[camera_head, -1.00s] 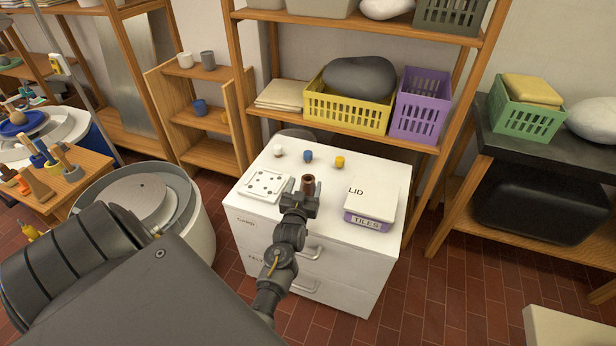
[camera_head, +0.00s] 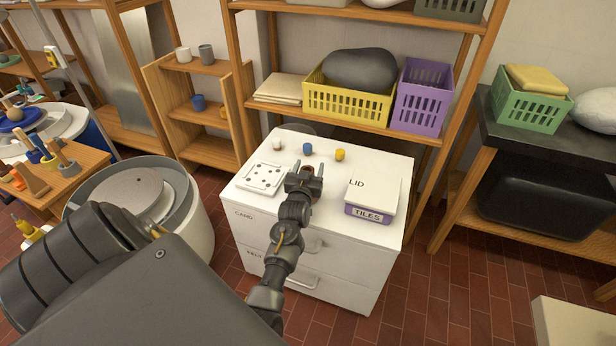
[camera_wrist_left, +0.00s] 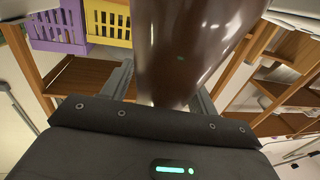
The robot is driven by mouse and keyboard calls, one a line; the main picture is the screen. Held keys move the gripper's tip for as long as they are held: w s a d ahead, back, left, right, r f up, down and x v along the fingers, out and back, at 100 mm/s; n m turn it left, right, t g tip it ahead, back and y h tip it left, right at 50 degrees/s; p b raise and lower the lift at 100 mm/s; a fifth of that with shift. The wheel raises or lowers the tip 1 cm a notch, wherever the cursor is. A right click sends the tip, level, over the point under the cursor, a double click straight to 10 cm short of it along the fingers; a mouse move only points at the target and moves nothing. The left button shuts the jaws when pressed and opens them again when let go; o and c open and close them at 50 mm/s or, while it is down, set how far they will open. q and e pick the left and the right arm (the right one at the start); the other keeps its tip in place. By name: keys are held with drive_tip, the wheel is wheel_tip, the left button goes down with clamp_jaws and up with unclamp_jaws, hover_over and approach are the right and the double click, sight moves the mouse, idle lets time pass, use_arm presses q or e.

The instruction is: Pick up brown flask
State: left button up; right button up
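The brown flask (camera_head: 307,170) stands on the white cabinet top (camera_head: 245,212), between the dotted card and the lidded box. My left gripper (camera_head: 305,181) is open around it, with one finger on either side. In the head view the gripper hides most of the flask, and only its top shows. In the left wrist view the glossy brown flask (camera_wrist_left: 190,45) fills the space between the fingers (camera_wrist_left: 163,85), close to the palm. I cannot tell whether a finger touches it. My right gripper is not in view.
A dotted white card (camera_head: 263,178) lies to the left, and a lidded tiles box (camera_head: 371,200) stands to the right. White, blue (camera_head: 307,148) and yellow (camera_head: 340,155) small pieces stand behind. A shelf with a yellow basket (camera_head: 347,103) and purple basket (camera_head: 422,95) rises behind the cabinet.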

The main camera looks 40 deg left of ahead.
use_arm(q)
drive_tip(key=c, duration=1.2)
clamp_jaws()
